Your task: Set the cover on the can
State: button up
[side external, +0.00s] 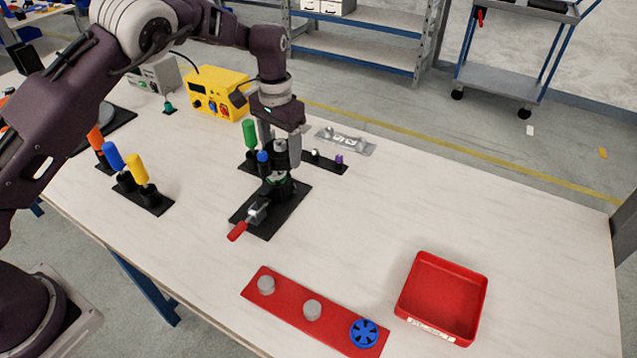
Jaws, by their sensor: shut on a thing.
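My gripper (280,168) points down over the black clamp fixture (268,222) in the middle of the table. Its fingers are close together and shut on a small part, which I take to be the cover; it is mostly hidden by the fingers. A dark round body, likely the can (281,190), stands in the fixture right under the fingertips, with a thin green edge at its top. I cannot tell whether the held part touches it. The fixture's red-handled clamp (238,231) lies at its front left.
A red board (285,308) with two grey discs and a blue spoked wheel (364,333) lies in front. A red bin (443,297) is at right. A tool rack (328,166) stands close behind the gripper; more handled tools (138,168) stand left.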

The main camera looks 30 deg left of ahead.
aim_at(275, 167)
jog(key=shift+a+r+n, duration=0.15)
jog(key=shift+a+n, duration=0.25)
jog(key=shift+a, duration=0.2)
jog(key=shift+a+r+n, duration=0.15)
jog(key=shift+a+n, duration=0.25)
jog(key=shift+a, duration=0.15)
jog(key=shift+f, duration=3.3)
jog(key=shift+f, duration=0.15)
jog(key=o, duration=0.9)
jog(key=shift+o, duration=0.2)
jog(key=o, duration=0.6)
jog(key=shift+c, duration=0.2)
notch_tip(275, 167, up, 7)
jog(key=shift+r, duration=0.1)
